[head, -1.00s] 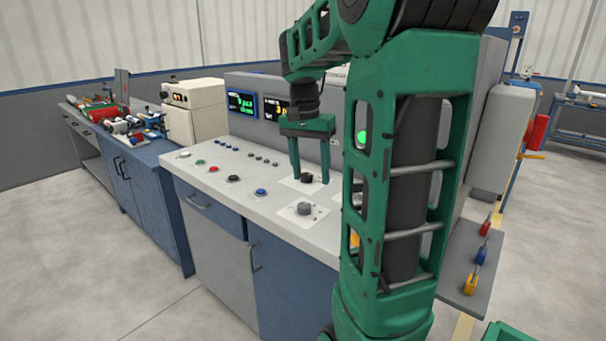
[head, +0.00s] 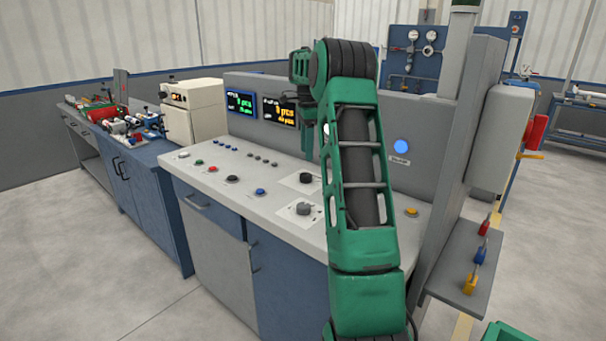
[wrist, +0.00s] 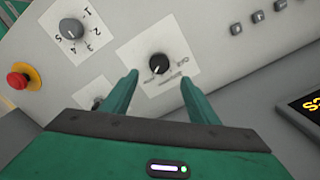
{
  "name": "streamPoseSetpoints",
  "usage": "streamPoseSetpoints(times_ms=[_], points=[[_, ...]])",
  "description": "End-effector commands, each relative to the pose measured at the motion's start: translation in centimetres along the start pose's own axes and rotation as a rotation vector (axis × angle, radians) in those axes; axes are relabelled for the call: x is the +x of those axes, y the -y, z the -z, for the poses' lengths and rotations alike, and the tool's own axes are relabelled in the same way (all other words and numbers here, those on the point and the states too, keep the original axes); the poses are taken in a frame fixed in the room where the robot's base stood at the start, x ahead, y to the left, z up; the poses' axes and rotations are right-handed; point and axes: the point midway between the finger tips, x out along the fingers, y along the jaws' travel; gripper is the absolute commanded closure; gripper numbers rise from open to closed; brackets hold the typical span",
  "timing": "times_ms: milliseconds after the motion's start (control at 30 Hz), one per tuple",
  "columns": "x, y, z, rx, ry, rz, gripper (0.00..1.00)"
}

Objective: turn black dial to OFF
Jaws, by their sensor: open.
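The black dial (head: 306,178) sits on a white label plate on the sloped console top. In the wrist view the black dial (wrist: 158,64) lies beyond and between my fingertips, with its pale pointer mark toward the lower left. Small print lies right of and below it; I cannot read it surely. My gripper (wrist: 158,76) is open and empty, its two green fingers apart. In the head view my gripper (head: 309,138) is raised above the console, clear of the dial and partly hidden by my arm.
A grey dial (wrist: 72,28) with numbers around it is beside the black one. A red stop button (wrist: 20,80) is farther left. Small grey buttons (wrist: 258,16) and lit displays (head: 280,110) lie near. A blue lamp (head: 401,146) glows on the back panel.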

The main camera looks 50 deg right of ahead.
Motion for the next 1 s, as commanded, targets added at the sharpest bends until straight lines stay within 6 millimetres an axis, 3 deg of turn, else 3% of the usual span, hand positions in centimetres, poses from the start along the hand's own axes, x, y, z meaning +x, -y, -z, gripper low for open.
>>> streamPoseSetpoints(times_ms=[300,500,933,967,1000], points=[[5.7,-0.1,-0.1,-0.003,0.0,-0.003,0.46],[8.1,-0.1,-0.1,-0.004,0.0,-0.002,0.46],[9.1,-0.1,-0.1,-0.005,0.0,0.0,0.46],[9.1,-0.1,-0.1,-0.005,0.0,0.0,0.48],[9.1,-0.1,-0.1,-0.005,0.0,0.0,0.58]])
